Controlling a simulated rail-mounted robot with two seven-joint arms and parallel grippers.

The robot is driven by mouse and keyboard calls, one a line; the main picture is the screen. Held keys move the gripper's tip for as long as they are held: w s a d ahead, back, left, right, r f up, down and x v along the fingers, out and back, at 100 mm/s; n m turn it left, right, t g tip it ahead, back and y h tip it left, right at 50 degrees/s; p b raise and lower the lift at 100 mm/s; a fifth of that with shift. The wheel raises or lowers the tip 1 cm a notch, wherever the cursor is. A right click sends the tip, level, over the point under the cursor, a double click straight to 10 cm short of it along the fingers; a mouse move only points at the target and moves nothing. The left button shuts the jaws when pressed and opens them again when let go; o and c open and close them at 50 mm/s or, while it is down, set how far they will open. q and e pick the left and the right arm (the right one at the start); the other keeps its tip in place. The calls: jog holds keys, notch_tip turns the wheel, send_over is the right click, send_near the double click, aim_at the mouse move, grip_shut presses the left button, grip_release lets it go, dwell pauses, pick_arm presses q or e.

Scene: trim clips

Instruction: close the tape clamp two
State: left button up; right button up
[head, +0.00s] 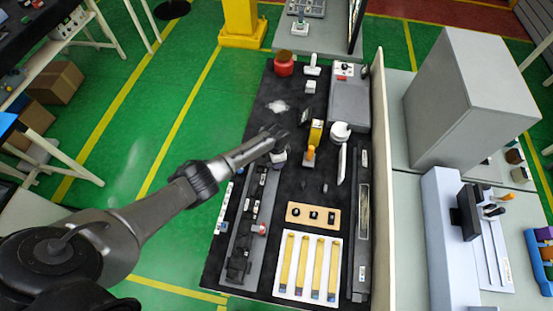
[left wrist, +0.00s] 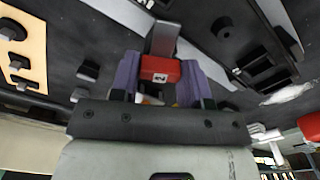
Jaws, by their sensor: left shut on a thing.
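The tape clamp two is a red block (left wrist: 160,70) with a white label reading 2, seen in the left wrist view on a grey metal bar (left wrist: 165,37). My left gripper (left wrist: 160,80) has purple fingers on both sides of the red block and is shut on it. In the head view my left gripper (head: 278,143) is low over the black work table, at the far end of a dark rail fixture. The clamp is hidden there by the gripper and arm. My right gripper is not in view.
The dark fixture (head: 243,243) runs along the table's left side. A wooden block with black knobs (head: 313,206) and a white tray of yellow strips (head: 337,260) lie to the right. A yellow-orange tool (head: 310,152), white round object (head: 340,131) and red button (head: 284,68) stand nearby.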

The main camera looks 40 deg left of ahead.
pick_arm(q)
jog(key=m, duration=0.4)
jog(key=shift+f+m+b, duration=0.15)
jog(key=shift+m+b, duration=0.15)
jog(key=shift+m, duration=0.1)
dwell(0.4)
jog(key=o, duration=0.9)
jog(key=shift+r, duration=7)
